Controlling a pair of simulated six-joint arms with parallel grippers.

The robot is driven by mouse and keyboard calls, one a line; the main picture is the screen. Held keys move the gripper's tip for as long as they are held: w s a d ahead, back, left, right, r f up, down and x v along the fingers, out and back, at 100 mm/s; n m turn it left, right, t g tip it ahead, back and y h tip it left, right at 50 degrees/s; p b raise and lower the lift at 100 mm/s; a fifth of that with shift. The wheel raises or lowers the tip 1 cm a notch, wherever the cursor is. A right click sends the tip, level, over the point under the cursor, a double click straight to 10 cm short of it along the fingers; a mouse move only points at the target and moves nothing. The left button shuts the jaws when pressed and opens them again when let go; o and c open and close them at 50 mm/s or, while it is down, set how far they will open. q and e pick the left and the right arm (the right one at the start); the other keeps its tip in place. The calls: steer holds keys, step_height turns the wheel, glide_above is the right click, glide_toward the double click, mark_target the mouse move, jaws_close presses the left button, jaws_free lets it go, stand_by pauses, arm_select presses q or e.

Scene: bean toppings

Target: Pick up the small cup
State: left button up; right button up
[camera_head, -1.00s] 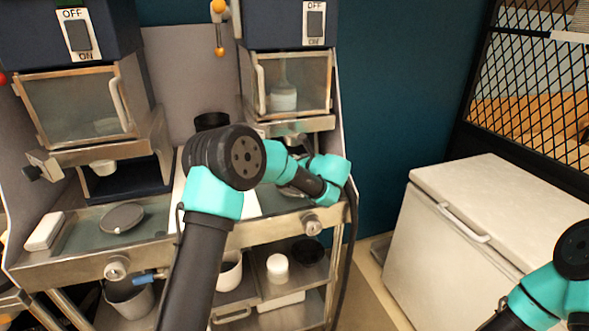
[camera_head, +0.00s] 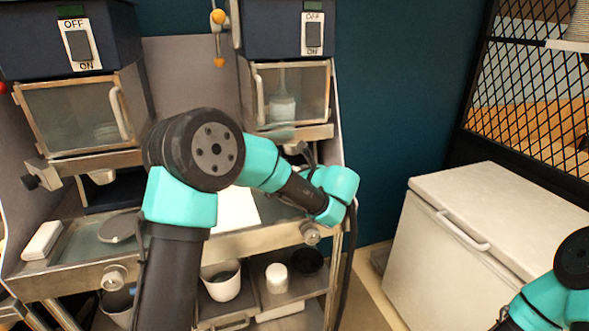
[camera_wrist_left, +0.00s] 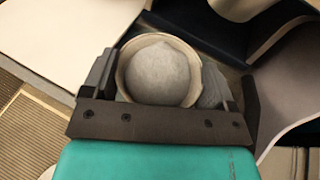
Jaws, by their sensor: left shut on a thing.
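In the left wrist view, my left gripper (camera_wrist_left: 158,78) is shut on a small round cup with a pale rim (camera_wrist_left: 123,72). A finger presses on each side of the cup. A smooth pale grey round mass fills its mouth; I cannot tell what it is. In the head view my left arm crosses the middle of the picture and bends toward the right-hand machine; its jaws and the cup are hidden there. My right arm shows only at the bottom right corner, with its gripper out of the frame.
Two machines with glass-fronted boxes, left (camera_head: 75,115) and right (camera_head: 293,92), stand on a metal counter. A round grey lid (camera_head: 119,227) lies on the left counter. A white pot (camera_head: 221,281) and a white jar (camera_head: 277,277) stand on the lower shelf. A white chest freezer (camera_head: 480,240) is at right.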

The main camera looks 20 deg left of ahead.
arm_select(q)
steer(key=s+d, duration=0.2)
steer(key=s, duration=0.4)
steer(key=shift+r, duration=0.3)
steer(key=shift+s, duration=0.1)
